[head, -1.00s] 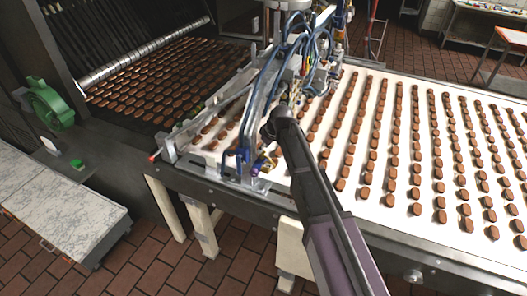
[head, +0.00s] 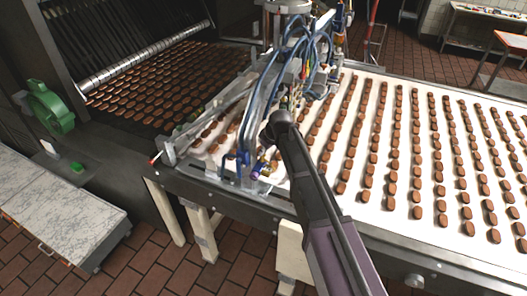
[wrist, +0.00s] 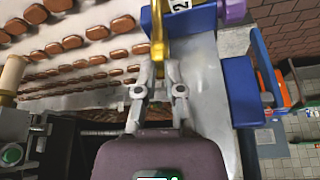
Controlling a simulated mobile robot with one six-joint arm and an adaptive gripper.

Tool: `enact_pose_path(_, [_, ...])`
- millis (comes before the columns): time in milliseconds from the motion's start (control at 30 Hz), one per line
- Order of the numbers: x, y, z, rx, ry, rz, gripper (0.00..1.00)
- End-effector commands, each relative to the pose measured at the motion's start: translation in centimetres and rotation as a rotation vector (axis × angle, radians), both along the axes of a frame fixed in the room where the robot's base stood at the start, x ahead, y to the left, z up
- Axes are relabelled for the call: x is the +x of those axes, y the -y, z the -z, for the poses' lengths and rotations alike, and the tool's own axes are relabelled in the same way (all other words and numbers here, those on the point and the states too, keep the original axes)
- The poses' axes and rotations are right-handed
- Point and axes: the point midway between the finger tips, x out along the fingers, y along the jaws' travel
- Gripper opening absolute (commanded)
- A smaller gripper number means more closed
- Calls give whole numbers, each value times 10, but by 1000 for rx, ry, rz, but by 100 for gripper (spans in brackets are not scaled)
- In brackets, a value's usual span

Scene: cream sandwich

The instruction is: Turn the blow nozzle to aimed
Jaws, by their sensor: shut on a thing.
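A brass-coloured nozzle (wrist: 158,32) stands upright in the picture at the top of the wrist view. My gripper (wrist: 158,64) is shut on its lower end, with one finger on each side. In the head view my forearm hides most of the gripper. The purple knob shows there (head: 257,171) at the machine's near edge. I cannot tell the nozzle's exact direction.
The white conveyor belt (head: 400,240) carries many rows of brown sweets. Blue hoses (head: 262,85) and a metal frame crowd the space behind my arm. A large blue block (wrist: 243,92) is close right of my gripper. A marble-topped table (head: 50,205) stands at left.

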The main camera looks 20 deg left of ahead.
Motion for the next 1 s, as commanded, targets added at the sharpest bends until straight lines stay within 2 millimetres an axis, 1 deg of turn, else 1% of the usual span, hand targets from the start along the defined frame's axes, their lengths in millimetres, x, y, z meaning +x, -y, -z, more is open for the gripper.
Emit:
enact_pose_path(200, [-1, 0, 0, -1, 0, 70, 0])
enact_pose_path(467, [-1, 0, 0, -1, -1, 75, 0])
enact_pose_path(500, [-1, 0, 0, -1, -1, 75, 17])
enact_pose_path(567, [-1, 0, 0, -1, -1, 75, 35])
enact_pose_path(600, [-1, 0, 0, -1, -1, 75, 46])
enact_pose_path(1000, [0, 0, 0, 0, 0, 76, 46])
